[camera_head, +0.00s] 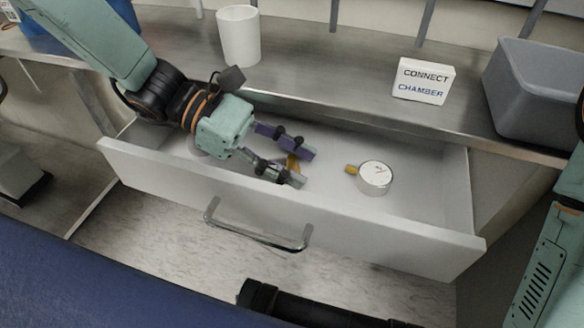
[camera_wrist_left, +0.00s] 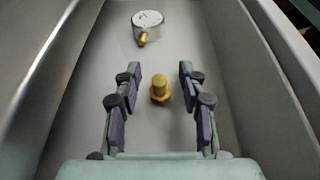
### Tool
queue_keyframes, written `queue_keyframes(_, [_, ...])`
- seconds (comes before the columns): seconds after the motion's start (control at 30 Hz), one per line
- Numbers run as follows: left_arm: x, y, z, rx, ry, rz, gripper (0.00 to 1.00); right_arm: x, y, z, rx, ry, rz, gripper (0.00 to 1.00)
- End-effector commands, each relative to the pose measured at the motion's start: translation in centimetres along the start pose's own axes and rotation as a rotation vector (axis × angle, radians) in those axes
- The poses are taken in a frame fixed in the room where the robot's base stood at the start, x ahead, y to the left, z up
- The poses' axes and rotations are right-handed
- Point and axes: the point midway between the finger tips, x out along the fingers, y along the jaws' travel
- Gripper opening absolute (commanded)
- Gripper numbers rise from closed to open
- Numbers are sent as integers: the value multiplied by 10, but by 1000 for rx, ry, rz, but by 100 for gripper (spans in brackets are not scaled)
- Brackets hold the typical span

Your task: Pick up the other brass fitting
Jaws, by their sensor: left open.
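A brass fitting (camera_wrist_left: 160,90) lies on the floor of the open drawer (camera_head: 330,215). In the left wrist view it sits between the two open fingers of my left gripper (camera_wrist_left: 160,90), with clear gaps on both sides. In the head view my left gripper (camera_head: 300,168) reaches down into the drawer, and the fitting (camera_head: 293,162) shows partly between its fingers. My right gripper is not seen in the head view.
A round gauge (camera_head: 375,178) with a brass stem lies in the drawer to the right. The drawer walls rise close around my left gripper. Above, the bench holds a white cup (camera_head: 239,36), a "CONNECT CHAMBER" sign (camera_head: 423,81) and a grey bin (camera_head: 535,90).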

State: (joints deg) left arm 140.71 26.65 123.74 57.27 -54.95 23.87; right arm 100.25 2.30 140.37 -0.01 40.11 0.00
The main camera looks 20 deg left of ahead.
Motion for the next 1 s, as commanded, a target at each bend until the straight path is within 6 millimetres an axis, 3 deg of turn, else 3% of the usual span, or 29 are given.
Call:
queue_keyframes(0.1, [0,0,0,0,0,0,40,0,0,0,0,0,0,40])
queue_keyframes(0.57, [0,0,0,0,0,0,1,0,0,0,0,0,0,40])
queue_keyframes(1.0, [-1,0,1,0,1,0,0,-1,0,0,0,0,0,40])
